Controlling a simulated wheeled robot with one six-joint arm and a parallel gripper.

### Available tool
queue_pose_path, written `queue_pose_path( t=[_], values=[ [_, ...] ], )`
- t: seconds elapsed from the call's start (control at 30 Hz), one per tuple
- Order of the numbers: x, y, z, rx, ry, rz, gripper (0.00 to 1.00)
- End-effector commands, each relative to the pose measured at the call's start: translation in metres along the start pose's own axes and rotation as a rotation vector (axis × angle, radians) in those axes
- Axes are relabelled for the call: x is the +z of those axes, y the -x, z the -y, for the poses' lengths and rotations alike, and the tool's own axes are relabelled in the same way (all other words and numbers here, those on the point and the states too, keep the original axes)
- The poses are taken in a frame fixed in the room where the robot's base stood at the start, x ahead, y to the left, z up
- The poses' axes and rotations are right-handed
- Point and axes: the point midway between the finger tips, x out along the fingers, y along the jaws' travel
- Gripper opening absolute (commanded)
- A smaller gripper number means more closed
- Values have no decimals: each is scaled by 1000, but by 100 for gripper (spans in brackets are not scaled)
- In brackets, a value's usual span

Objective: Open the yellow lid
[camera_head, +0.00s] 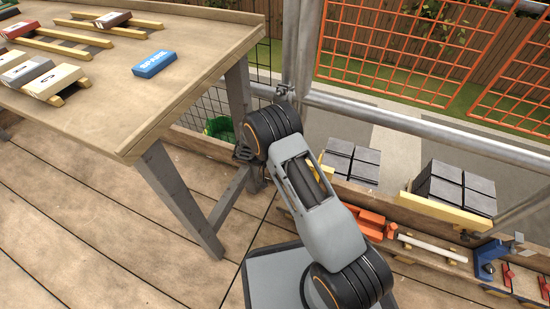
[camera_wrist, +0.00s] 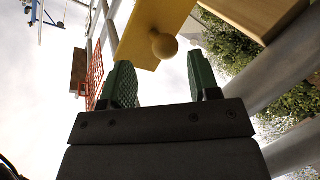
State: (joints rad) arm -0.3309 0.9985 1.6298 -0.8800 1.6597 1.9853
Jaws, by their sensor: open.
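The yellow lid (camera_wrist: 140,35) shows in the wrist view as a flat panel at the top of the picture, with a round yellow knob (camera_wrist: 164,45) on it. My gripper (camera_wrist: 161,82) is open and empty, its two green fingers apart below the knob in the picture. The knob appears between the lines of the fingers, beyond their tips; I see no contact. In the head view my arm bends down beside the table; the jaws are not clear there, and I cannot make out the lid.
A wooden table (camera_head: 120,110) holds labelled blocks and a blue block (camera_head: 154,64). Tools, including an orange one (camera_head: 370,222), lie along the right. A wooden piece (camera_wrist: 262,15) is beside the lid. The floor at front left is clear.

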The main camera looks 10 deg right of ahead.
Motion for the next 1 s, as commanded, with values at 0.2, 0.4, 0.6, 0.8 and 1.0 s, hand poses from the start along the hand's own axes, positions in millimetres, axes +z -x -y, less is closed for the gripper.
queue_pose_path(
  t=[0.2, 0.4, 0.6, 0.8, 1.0],
  values=[
    [-1, 44, -1, -2, 0, -1, 56],
    [0, 70, 0, -1, 1, 0, 56],
    [0, 82, 0, 0, 1, 0, 56],
    [1, 83, 0, 0, 1, 0, 56],
    [0, 83, 0, 0, 1, 0, 56]
  ],
)
